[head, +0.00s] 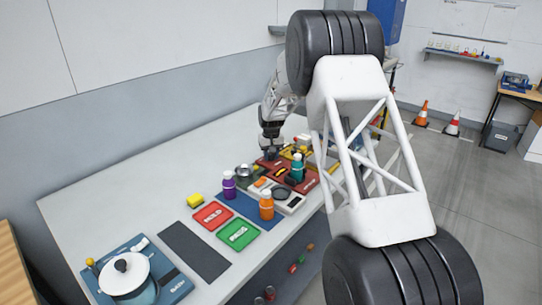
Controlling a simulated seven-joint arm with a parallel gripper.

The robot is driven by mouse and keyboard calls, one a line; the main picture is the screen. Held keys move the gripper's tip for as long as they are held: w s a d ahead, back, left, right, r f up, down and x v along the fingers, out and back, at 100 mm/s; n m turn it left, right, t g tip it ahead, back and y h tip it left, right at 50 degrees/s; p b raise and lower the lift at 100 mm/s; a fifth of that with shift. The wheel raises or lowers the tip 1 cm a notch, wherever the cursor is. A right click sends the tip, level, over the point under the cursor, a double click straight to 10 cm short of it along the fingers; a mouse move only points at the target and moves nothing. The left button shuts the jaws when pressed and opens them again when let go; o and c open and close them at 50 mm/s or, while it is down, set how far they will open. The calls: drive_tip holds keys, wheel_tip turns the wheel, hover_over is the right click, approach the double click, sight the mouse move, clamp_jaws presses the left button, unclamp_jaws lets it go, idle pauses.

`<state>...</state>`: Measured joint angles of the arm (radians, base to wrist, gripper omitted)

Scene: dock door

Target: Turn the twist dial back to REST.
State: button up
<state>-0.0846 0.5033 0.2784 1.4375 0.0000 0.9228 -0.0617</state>
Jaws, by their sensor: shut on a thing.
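My gripper (271,149) points down at the far left end of the dark red board (307,186) on the white table. It is shut on a small part there, which I take to be the twist dial. The fingers cover most of the dial. Its pointer and any REST mark are too small or hidden to read.
A teal bottle (297,167), purple bottle (229,185) and orange bottle (266,206) stand near the board. A red tray (212,216), green tray (238,234) and white-lidded pot (128,274) lie nearer. The table's back left is clear.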

sight(271, 155)
drive_tip(key=n, duration=0.3)
drive_tip(key=shift+n, duration=2.2)
drive_tip(key=o, duration=0.9)
drive_tip(key=shift+r, duration=0.15)
drive_tip(key=shift+r, duration=3.8)
